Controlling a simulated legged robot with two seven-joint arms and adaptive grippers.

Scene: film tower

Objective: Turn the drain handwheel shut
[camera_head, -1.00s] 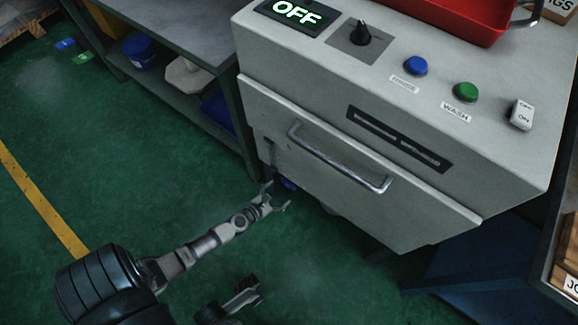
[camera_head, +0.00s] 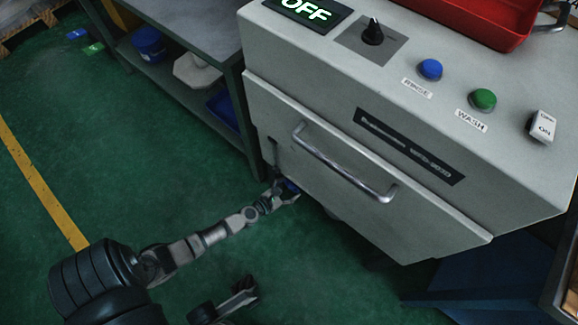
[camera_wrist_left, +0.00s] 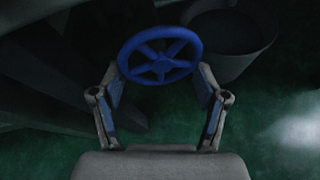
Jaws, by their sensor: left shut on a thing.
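The blue drain handwheel (camera_wrist_left: 161,67) has a round rim and several spokes. It sits between the fingertips of my left gripper (camera_wrist_left: 160,78) in the left wrist view, and the gripper is shut on its rim. In the head view the left gripper (camera_head: 284,193) reaches under the lower left edge of the grey machine (camera_head: 330,190). Only a small blue bit of the handwheel (camera_head: 291,186) shows there, the rest being hidden by the gripper and the machine.
A round grey bucket (camera_wrist_left: 232,45) stands behind and right of the wheel. The machine's front handle (camera_head: 345,165) juts out above the arm. A workbench with a lower shelf (camera_head: 185,95) stands to the left.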

